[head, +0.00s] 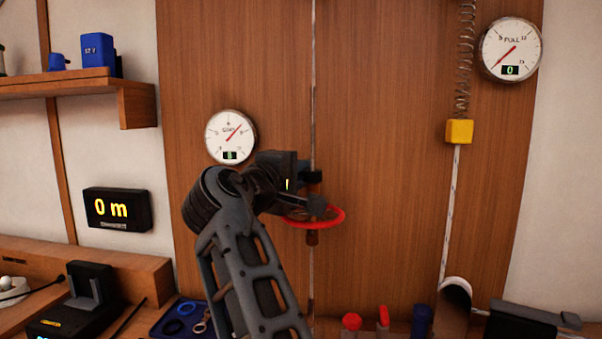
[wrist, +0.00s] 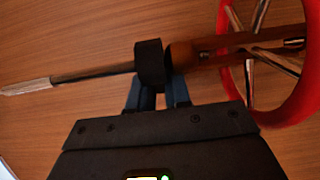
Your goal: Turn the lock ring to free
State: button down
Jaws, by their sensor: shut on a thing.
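The lock ring appears to be the black collar (head: 315,177) around a thin upright rod, just above a red spoked handwheel (head: 338,217). In the wrist view the black collar (wrist: 150,62) sits beside a brown hub, with the red handwheel (wrist: 226,70) at the right. My gripper (head: 305,174) reaches the collar from the left. In the wrist view its blue fingers (wrist: 156,92) are shut on the collar, and the fingers partly hide its near side. No marking on the collar is readable, so its turned position cannot be told.
A wooden panel (head: 390,120) stands behind the rod. A round dial (head: 231,136) is left of my gripper, and another dial (head: 511,49) is at upper right. A spring with a yellow block (head: 460,131) hangs at right. A display reads 0 m (head: 116,209).

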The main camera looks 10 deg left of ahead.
aim_at(308, 174)
jog(key=shift+s+r+n+y+p, duration=0.1)
jog(key=shift+n+y+p, duration=0.2)
jog(key=shift+y+p, duration=0.3)
jog(key=shift+s+a+r+n+t+y+p, duration=0.1)
jog(key=shift+n+t+y+p, duration=0.45)
jog(key=shift+y+p, duration=0.4)
jog(key=s+n+g+y+b, duration=0.1)
jog(key=n+g+y+b, duration=0.2)
jog(key=n+y+b, duration=0.1)
jog(key=s+n+g+y+b, duration=0.2)
jog(key=n+y, duration=0.4)
jog(key=y, duration=0.3)
jog(key=s+f+n+g+y+b, duration=0.1)
jog(key=n+g+y+b, duration=0.4)
jog(key=y+b, duration=0.1)
jog(key=shift+s+n+y+b, duration=0.15)
jog(key=shift+n+y+b, duration=0.1)
jog(key=shift+y+b, duration=0.15)
jog(key=shift+r+b, duration=0.15)
jog(key=shift+b, duration=0.35)
jog(key=shift+g+y, duration=0.25)
jog(key=shift+g, duration=0.1)
